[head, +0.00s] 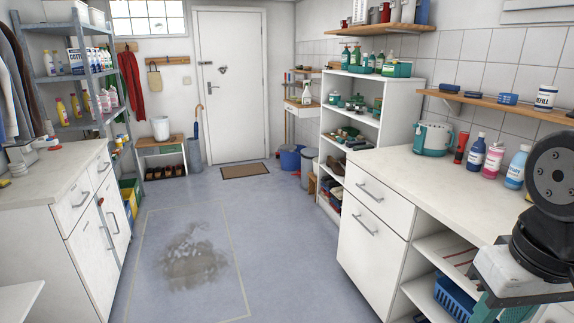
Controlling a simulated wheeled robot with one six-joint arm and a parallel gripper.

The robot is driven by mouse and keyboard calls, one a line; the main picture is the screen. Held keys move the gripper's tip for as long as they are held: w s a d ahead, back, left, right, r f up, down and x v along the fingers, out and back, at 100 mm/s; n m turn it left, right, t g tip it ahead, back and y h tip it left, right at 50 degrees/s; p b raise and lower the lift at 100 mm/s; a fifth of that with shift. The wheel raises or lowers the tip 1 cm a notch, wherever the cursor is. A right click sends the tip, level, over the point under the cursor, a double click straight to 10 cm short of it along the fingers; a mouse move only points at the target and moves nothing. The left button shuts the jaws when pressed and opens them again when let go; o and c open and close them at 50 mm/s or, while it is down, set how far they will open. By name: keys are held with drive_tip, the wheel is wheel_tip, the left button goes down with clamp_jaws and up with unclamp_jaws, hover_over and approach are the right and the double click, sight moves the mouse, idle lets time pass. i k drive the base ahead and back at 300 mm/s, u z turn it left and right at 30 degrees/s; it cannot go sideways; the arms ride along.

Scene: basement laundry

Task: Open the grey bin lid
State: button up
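A grey bin (308,170) stands on the floor at the back, between a blue tub and the white shelf unit. It is small in the head view. Its top looks darker and seems closed, but I cannot tell the lid's state surely. The shelf unit stands close on its right. My arm shows only in part at the right edge, above the right counter. My gripper is not in view, so I cannot see what it holds. The bin is far from the part of my arm that shows.
A blue tub (290,159) stands beside the bin. The white shelf unit (347,112) and right counter (445,185) line the right side. A left counter (52,190) and metal shelving (81,75) line the left. The middle floor is clear, with a stained patch (192,262) and a doormat (245,171).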

sight(312, 152)
drive_tip(key=u, duration=0.45)
drive_tip(key=i, duration=1.75)
drive_tip(key=u, duration=0.55)
drive_tip(key=i, duration=4)
drive_tip(key=z, duration=1.4)
drive_tip(key=i, duration=1.7)
drive_tip(key=z, duration=0.75)
